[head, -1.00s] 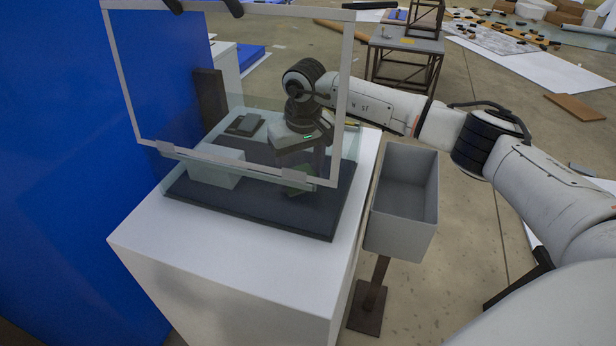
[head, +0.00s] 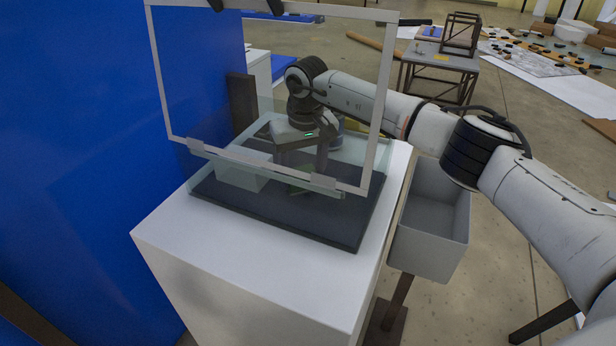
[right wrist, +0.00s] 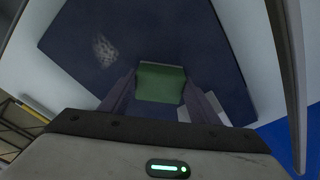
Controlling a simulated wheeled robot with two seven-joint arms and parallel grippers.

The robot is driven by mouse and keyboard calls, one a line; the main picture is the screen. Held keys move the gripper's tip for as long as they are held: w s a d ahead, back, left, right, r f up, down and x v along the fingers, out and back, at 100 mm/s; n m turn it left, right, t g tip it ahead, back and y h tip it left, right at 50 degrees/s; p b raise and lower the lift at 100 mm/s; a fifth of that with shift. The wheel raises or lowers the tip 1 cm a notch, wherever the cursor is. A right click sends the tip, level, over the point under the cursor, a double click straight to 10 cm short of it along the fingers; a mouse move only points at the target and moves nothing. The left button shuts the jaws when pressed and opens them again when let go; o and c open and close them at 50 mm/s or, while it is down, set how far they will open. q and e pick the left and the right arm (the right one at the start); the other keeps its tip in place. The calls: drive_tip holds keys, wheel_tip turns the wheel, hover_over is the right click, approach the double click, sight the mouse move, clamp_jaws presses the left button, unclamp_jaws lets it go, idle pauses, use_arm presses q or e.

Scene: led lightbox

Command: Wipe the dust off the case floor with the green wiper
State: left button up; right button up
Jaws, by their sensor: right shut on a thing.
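The glass case stands on a white pedestal (head: 270,265), with a dark case floor (head: 335,228). Its framed pane (head: 272,88) is tilted up in front of my right arm. My right gripper (head: 303,175) reaches down inside the case, seen through the glass. It is shut on the green wiper (head: 300,187), which also shows between the fingers in the right wrist view (right wrist: 160,83). A pale dust patch (right wrist: 105,50) lies on the dark floor, apart from the wiper, up and left of it in that view. Whether the wiper touches the floor is unclear. My left gripper is out of view.
A white block (head: 242,175) sits at the case's left side. A grey open bin (head: 430,230) on a post stands right of the pedestal, below my right arm. A blue wall (head: 80,150) fills the left. A metal table (head: 437,65) stands behind.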

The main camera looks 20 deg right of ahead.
drive_tip(key=shift+r, duration=0.15)
drive_tip(key=shift+r+p, duration=2.05)
drive_tip(key=shift+r, duration=0.9)
drive_tip(key=shift+r+p, duration=1.1)
drive_tip(key=shift+r, duration=0.35)
